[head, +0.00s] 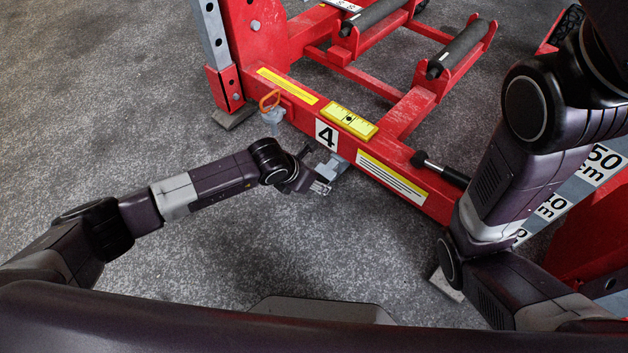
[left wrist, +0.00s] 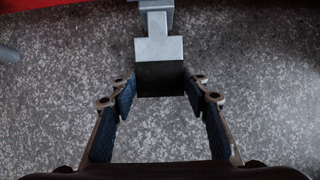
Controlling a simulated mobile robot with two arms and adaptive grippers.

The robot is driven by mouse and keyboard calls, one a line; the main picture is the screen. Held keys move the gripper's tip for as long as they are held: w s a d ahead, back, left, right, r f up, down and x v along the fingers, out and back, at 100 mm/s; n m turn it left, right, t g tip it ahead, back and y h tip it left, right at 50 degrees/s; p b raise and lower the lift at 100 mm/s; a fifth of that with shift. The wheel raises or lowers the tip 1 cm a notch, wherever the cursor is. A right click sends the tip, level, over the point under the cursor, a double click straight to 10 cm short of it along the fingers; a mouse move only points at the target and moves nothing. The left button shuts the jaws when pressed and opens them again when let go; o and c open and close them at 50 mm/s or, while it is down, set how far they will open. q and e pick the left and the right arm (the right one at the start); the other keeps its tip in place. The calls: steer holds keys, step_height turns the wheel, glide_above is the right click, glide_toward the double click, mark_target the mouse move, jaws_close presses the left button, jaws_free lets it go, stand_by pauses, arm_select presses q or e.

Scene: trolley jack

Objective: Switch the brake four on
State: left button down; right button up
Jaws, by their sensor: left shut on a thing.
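The brake pedal under the number 4 plate (head: 326,134) is a small grey metal lever (head: 335,164) sticking out from the red beam (head: 400,165). In the left wrist view the lever (left wrist: 159,50) comes down from the top, with a dark end plate between my fingers. My left gripper (head: 321,180) reaches it from the left; in the left wrist view its blue-padded fingers (left wrist: 160,90) are at both sides of the dark end, shut on it. My right arm shows at the right, but its gripper is not in view.
A yellow spirit level (head: 350,121) lies on the beam. A grey fitting with an orange ring (head: 272,113) is left of the plate. A black-handled lever (head: 440,169) is to the right. Rollers (head: 460,48) are behind. Grey floor (head: 230,260) in front is clear.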

arm_select(q)
steer(key=c, duration=1.1)
jaws_free()
steer(key=v, duration=1.2)
